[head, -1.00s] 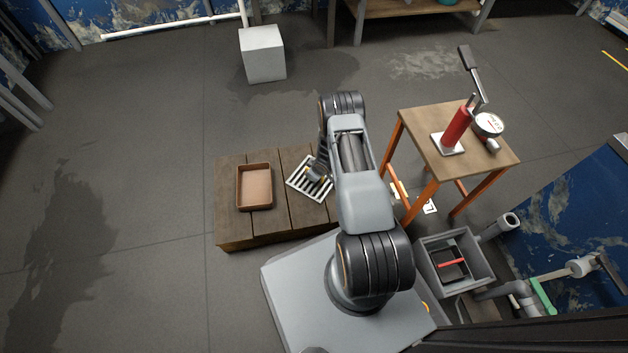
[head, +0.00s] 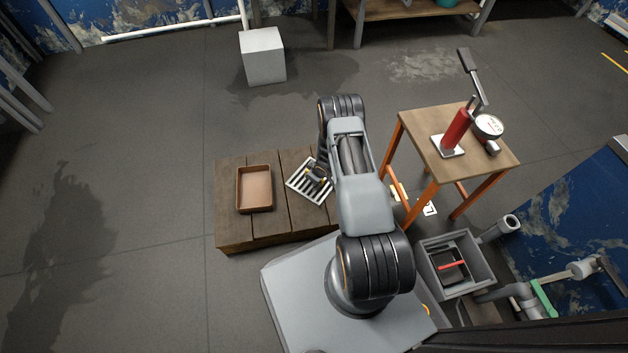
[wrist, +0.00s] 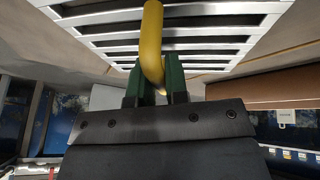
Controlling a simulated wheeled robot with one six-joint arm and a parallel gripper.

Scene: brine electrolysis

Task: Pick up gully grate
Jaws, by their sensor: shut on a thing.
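The gully grate (head: 303,186) is a pale metal grid of parallel bars with a yellow handle. In the head view it is at the right part of a low wooden platform, partly hidden under my arm. In the wrist view the grate (wrist: 105,28) fills the top, and its yellow handle (wrist: 151,45) runs down between my fingers. My gripper (wrist: 158,82), with dark green fingers, is shut on the handle. I cannot tell whether the grate touches the platform.
A brown tray (head: 241,190) sits on the wooden platform (head: 232,229) left of the grate. A small table (head: 428,137) with a red pump and gauge stands to the right. A grey basin (head: 484,263) is at lower right. A pale block (head: 264,57) stands behind on open floor.

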